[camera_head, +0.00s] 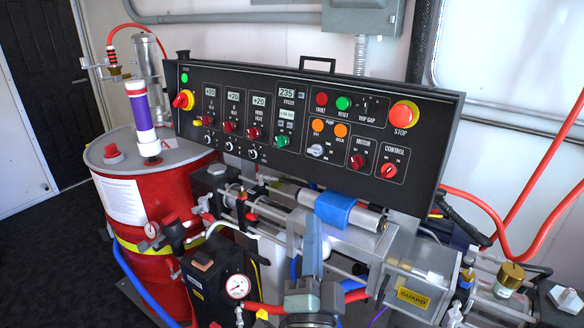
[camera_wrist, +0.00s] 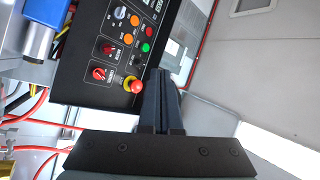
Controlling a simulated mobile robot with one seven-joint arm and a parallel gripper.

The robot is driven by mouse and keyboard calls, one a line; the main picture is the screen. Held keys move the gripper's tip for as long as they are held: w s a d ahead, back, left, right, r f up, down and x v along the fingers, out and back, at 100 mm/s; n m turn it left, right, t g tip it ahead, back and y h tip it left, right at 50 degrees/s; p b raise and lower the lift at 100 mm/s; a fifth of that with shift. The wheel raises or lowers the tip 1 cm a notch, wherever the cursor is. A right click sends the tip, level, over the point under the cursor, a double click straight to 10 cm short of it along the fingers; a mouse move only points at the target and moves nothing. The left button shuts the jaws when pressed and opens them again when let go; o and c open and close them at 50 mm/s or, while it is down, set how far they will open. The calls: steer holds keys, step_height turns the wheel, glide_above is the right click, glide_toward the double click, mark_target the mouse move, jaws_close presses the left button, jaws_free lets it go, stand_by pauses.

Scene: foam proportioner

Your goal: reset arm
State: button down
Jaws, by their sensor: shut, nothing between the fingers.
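My gripper (camera_wrist: 158,80) shows in the wrist view with its two dark fingers together and nothing between them. It stands apart in front of the control panel (camera_wrist: 100,45), beside the red stop button (camera_wrist: 137,86) in that picture. In the head view my arm rises from the bottom centre, in front of the machine's pipes and below the control panel (camera_head: 262,92). The red stop button (camera_head: 403,115) is at the panel's upper right in the head view.
A red drum (camera_head: 160,205) with a purple-banded tube (camera_head: 141,115) stands at left. A pressure gauge (camera_head: 238,286), a guarded pump section (camera_head: 413,297) and red hoses (camera_head: 540,170) crowd the machine's lower front and right. Dark floor (camera_head: 50,260) is open at far left.

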steer(key=s+a+r+n+t+y+p, duration=0.25)
steer(key=r+n, duration=0.25)
steer(key=r, duration=0.8)
steer(key=s+a+r+n+t+y+p, duration=0.1)
steer(key=s+a+r+n+y, duration=0.15)
steer(key=r+n, duration=0.75)
steer(key=s+r+m+h, duration=0.1)
steer(key=s+r, duration=0.4)
steer(key=r, duration=0.3)
steer(key=s+d+r+m+t+h+p, duration=0.1)
steer(key=s+r+h, duration=0.1)
steer(key=s+r, duration=0.3)
step_height(320, 180, up, 3)
steer(key=shift+d+r, duration=0.2)
steer(key=shift+d, duration=0.05)
steer(key=c, duration=1.5)
jaws_free()
steer(key=shift+t, duration=0.25)
steer(key=shift+c, duration=0.2)
